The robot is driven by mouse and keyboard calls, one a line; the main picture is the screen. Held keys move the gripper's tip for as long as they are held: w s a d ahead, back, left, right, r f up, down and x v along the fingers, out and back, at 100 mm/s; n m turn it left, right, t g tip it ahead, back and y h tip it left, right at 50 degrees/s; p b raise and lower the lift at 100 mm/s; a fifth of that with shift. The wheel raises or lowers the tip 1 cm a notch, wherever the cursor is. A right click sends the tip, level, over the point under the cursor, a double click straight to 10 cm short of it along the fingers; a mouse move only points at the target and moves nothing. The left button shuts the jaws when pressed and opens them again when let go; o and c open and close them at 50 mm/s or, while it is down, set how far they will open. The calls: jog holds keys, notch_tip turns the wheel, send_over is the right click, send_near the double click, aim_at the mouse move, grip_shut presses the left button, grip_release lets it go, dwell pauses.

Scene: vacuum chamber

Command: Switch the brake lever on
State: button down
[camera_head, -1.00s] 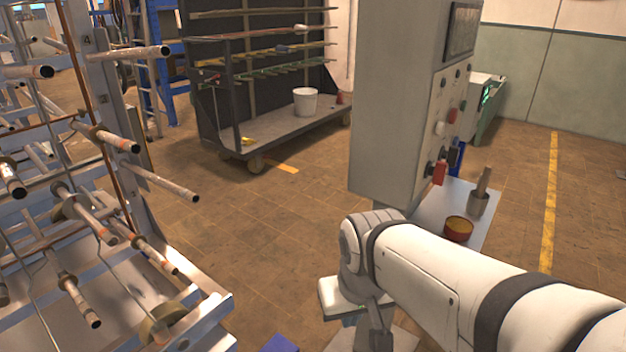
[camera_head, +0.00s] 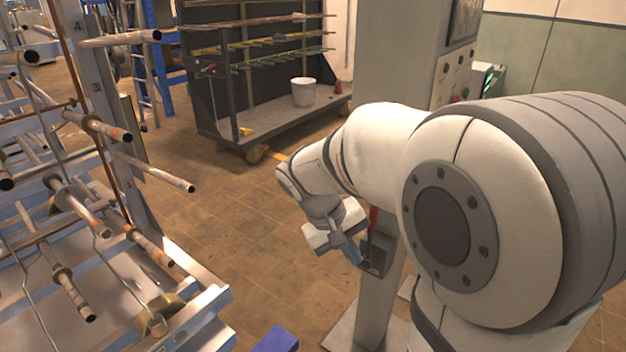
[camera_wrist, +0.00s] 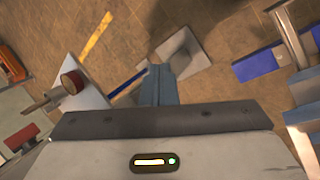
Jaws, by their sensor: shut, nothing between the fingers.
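A red upright handle (camera_head: 373,219), which looks like the brake lever, shows in the head view beside the grey post under the control cabinet. A dark box-like part (camera_head: 376,256) sits just below it. My arm hides part of this area. My gripper (camera_head: 357,257) is shut and empty, pointing down at the left of the dark part; whether they touch cannot be told. In the wrist view my blue-grey fingers (camera_wrist: 159,78) are together over the floor. A red part (camera_wrist: 22,137) shows at that view's left edge; I cannot tell whether it is the lever.
The control cabinet (camera_head: 392,55) stands behind my arm. A metal rack with protruding rods (camera_head: 95,215) fills the left. A blue block (camera_head: 276,340) lies on the floor; a wheeled cart with a white bucket (camera_head: 304,92) is behind. Floor between rack and post is clear.

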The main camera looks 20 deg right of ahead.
jog(key=w+f+t+h, duration=0.1)
jog(key=w+f+h, duration=0.2)
jog(key=w, duration=0.5)
jog(key=w+a+f+h+b, duration=0.1)
jog(key=w+f+h, duration=0.2)
jog(key=w, duration=0.6)
jog(key=w+f+t+h+b, duration=0.1)
jog(key=w+f+h, duration=0.2)
jog(key=w+h, duration=0.3)
jog(key=w, duration=0.3)
jog(key=shift+a+f+t+h, duration=0.15)
jog(key=shift+f+t+h, duration=0.15)
jog(key=shift+f, duration=0.05)
jog(key=s+d+p, duration=0.1)
jog(key=d+p, duration=0.1)
jog(key=d, duration=1.1)
jog(key=shift+s+n+p, duration=0.3)
jog(key=shift+s, duration=0.1)
